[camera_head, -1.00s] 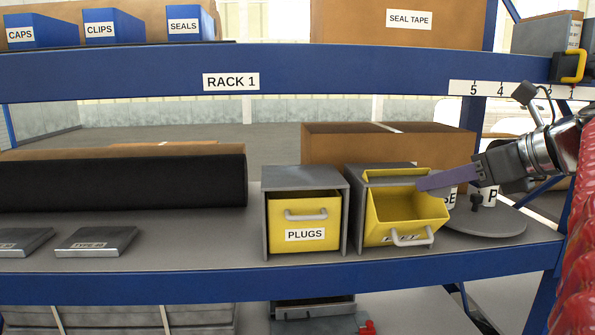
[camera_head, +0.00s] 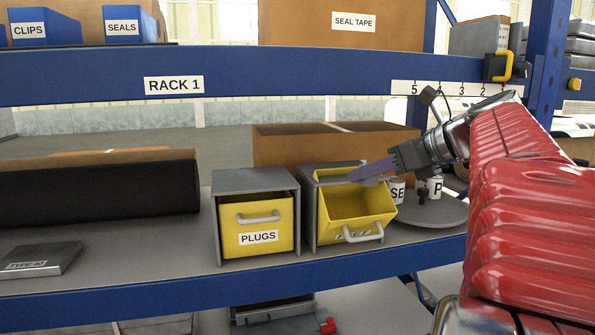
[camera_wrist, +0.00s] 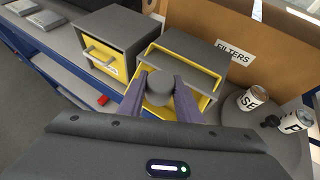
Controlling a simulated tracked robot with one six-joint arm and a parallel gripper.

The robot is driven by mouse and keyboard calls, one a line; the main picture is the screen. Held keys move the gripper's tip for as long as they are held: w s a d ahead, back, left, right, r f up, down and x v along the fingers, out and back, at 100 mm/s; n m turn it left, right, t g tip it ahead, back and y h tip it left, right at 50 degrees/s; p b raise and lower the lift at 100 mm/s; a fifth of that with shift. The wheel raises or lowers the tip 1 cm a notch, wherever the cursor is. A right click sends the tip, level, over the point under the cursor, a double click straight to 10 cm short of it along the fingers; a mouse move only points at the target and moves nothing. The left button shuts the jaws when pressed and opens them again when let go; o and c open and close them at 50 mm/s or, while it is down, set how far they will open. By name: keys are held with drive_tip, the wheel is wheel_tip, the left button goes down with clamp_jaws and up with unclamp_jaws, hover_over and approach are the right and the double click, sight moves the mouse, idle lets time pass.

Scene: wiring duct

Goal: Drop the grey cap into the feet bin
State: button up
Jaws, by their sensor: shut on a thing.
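The grey cap (camera_wrist: 160,86) is a small rounded piece between the two purple fingers of my gripper (camera_wrist: 160,98) in the wrist view. My gripper is shut on it. In the head view my gripper (camera_head: 362,176) reaches in from the right, with its fingers over the upper part of the open yellow bin (camera_head: 352,205). The bin is tilted out of its grey housing, and its front label is partly hidden by the handle and hard to read. In the wrist view the bin (camera_wrist: 199,74) lies below and around the cap. How high the cap is above it is hard to tell.
A closed yellow PLUGS bin (camera_head: 257,222) stands just left. Labelled cans (camera_head: 435,187) stand on a round grey turntable (camera_head: 440,212) to the right. A FILTERS carton (camera_wrist: 240,50) is behind. The blue upper shelf beam (camera_head: 280,77) runs above my arm.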

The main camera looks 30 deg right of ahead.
drive_tip(key=shift+w+d+f, duration=0.15)
drive_tip(key=shift+w+d, duration=0.1)
drive_tip(key=shift+w, duration=0.6)
drive_tip(key=shift+w+d+f, duration=0.15)
drive_tip(key=shift+w+d, duration=0.1)
drive_tip(key=shift+w, duration=0.55)
drive_tip(key=o, duration=1.1)
drive_tip(key=v, duration=1.3)
drive_tip(key=shift+s, duration=0.4)
drive_tip(key=shift+w, duration=0.1)
